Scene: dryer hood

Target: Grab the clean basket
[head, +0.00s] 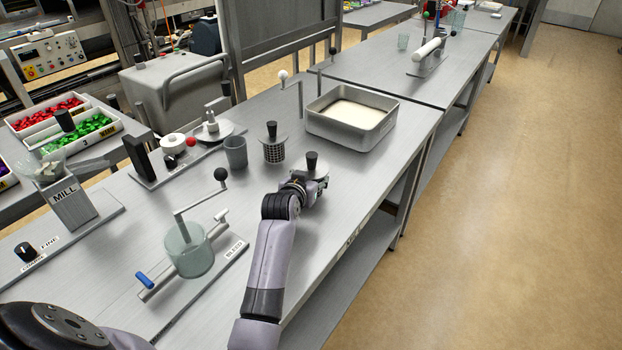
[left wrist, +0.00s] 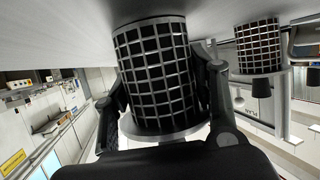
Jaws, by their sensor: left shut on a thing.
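A small mesh basket (left wrist: 158,75) fills the middle of the left wrist view, which is upside down. It sits between the two fingers of my left gripper (left wrist: 165,125), which is shut on it. In the head view my left gripper (head: 312,186) is low over the bench, and only the basket's black knob (head: 311,160) shows clearly above it. A second mesh basket (head: 273,148) with a black knob stands upright, apart and to the left; it also shows in the left wrist view (left wrist: 258,48). I cannot tell from looks which is clean. My right gripper is out of view.
A metal tray of pale material (head: 352,118) stands behind my gripper. A grey cup (head: 236,153) is left of the second basket. A glass vessel with a crank (head: 189,250) stands left of my forearm. The bench's front edge (head: 405,180) is close on the right.

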